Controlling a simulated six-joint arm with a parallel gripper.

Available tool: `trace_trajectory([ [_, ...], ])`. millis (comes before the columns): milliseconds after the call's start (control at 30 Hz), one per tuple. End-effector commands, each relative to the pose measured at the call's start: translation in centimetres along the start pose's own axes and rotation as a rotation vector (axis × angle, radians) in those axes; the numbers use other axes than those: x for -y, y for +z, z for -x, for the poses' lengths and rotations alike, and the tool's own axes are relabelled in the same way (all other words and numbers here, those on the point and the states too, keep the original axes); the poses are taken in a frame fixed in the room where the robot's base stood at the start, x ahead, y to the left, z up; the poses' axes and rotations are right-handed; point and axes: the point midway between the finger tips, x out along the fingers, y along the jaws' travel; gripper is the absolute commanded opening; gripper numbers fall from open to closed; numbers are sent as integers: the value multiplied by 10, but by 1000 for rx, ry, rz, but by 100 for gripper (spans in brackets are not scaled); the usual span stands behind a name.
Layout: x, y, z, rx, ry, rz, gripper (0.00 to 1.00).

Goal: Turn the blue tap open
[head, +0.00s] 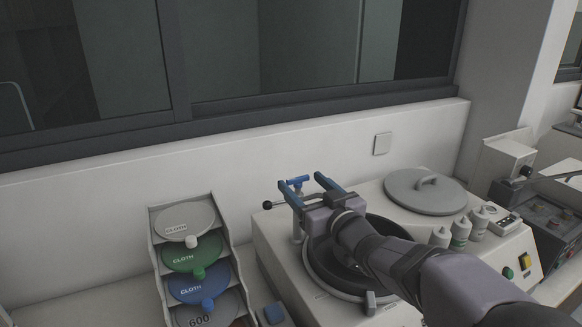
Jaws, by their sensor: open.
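The blue tap (297,181) shows as a small blue handle near the back left of the white machine (275,250). A pale upright post (297,228) shows below it, partly hidden by my gripper. My gripper (302,180) is open, and its two blue-grey fingers point towards the back wall. In this view the tap handle appears in the gap between the fingertips. I cannot tell whether either finger touches it. My arm comes in from the lower right and covers part of the machine's round bowl (312,270).
A black ball knob (267,205) sticks out left of the tap. A round grey lid (425,190) lies on the machine's right side, near several white bottles (460,233). A rack (158,235) of coloured discs stands left. The white wall is behind.

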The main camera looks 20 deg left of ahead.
Motion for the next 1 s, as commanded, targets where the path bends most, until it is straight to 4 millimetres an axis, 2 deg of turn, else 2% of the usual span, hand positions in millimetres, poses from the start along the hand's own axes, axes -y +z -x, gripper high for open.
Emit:
trace_trajectory([
  [267, 0, 0, -7, 0, 0, -1, 66],
  [700, 0, -2, -55, 1, 0, 0, 66],
  [1000, 0, -1, -72, -1, 0, 1, 66],
])
